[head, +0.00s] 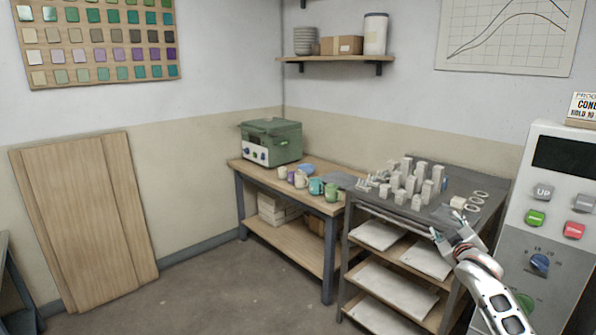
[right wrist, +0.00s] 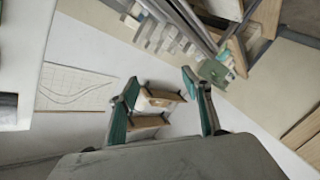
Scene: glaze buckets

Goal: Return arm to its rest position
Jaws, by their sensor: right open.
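My right gripper (head: 447,241) is at the lower right in the head view, in front of the grey-topped rack. Its two fingers stand apart with nothing between them. In the right wrist view the open gripper (right wrist: 160,98) points toward the back wall and shelf. My right arm comes in from the bottom right. My left arm and gripper do not show.
A dark-topped rack (head: 460,171) with several grey blocks stands close behind the gripper. A control panel (head: 555,215) with buttons is on the right. A wooden table (head: 240,172) holds mugs and a green box (head: 270,141).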

